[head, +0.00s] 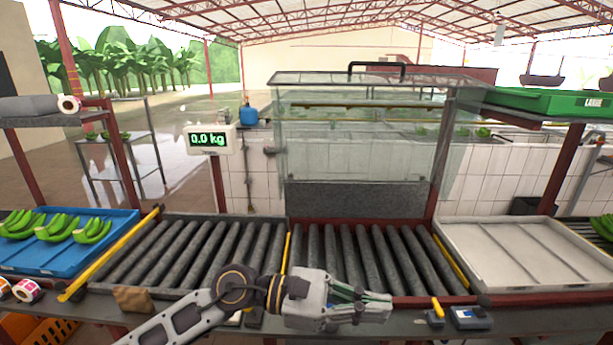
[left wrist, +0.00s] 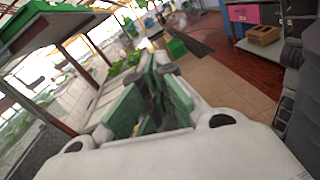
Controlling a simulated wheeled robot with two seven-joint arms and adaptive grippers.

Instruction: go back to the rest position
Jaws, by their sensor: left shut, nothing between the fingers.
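My left gripper (head: 368,306) reaches in from the lower left in the head view and points right, above the front edge of the roller conveyor (head: 345,255). It is shut and holds nothing. In the left wrist view its green-padded fingers (left wrist: 150,100) show in the middle, blurred, with no object between them. My right gripper shows in neither view.
A blue tray (head: 30,262) with green banana bunches is at the left. A scale display (head: 208,140) reads 0.0 kg. A clear-walled box (head: 355,140) stands behind the rollers. A pale empty tray (head: 525,255) is at the right. The rollers are bare.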

